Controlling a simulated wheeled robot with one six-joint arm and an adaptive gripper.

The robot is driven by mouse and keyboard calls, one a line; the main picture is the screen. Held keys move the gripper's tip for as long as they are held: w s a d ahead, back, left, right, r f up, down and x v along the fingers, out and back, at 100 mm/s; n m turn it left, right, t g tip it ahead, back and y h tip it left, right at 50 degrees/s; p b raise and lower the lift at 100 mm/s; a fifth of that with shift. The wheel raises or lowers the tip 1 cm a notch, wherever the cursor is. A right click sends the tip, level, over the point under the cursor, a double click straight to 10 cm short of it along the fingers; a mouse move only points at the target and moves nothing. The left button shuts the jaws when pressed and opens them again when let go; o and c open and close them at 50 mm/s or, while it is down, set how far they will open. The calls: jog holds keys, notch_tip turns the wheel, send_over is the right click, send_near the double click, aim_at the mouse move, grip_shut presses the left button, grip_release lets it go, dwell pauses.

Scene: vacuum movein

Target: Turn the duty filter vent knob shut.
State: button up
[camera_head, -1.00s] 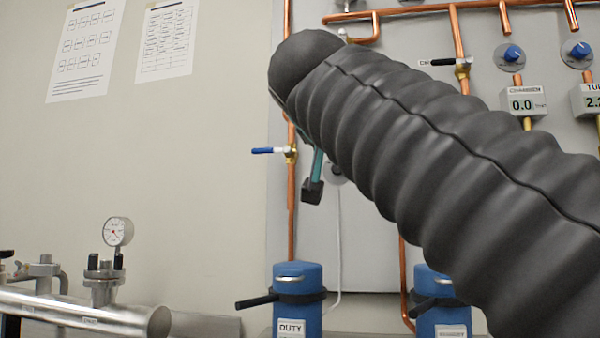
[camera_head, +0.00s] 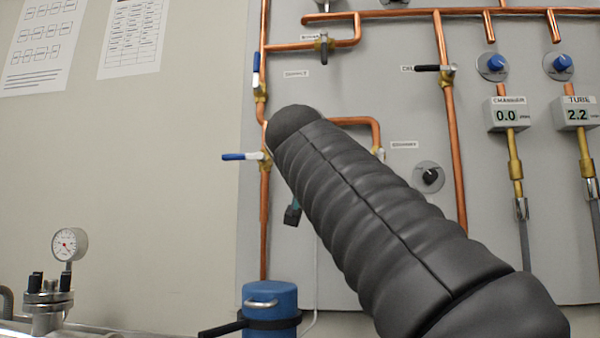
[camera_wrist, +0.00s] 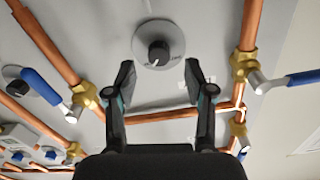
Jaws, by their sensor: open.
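In the wrist view a round black knob (camera_wrist: 158,53) sits on a grey disc (camera_wrist: 172,33) on the panel, ahead of and between my fingertips. It looks like the duty filter vent knob, but no readable label shows there. My gripper (camera_wrist: 160,68) is open and empty, with one finger to each side below the knob; no contact is visible. In the head view my dark sleeved arm hides this knob, and only a bit of my gripper (camera_head: 293,213) shows below the arm. The blue duty filter (camera_head: 270,298) stands at the bottom, below the arm.
A similar black knob (camera_head: 430,177) is right of the arm. Copper pipes (camera_head: 265,215) and a blue-handled valve (camera_head: 240,157) lie to the left; another blue-handled valve (camera_head: 256,75) is above. In the wrist view, blue levers (camera_wrist: 42,87) and (camera_wrist: 303,77) flank my gripper.

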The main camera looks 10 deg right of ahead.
jog(key=x, duration=0.3)
jog(key=shift+d, duration=0.1)
grip_shut()
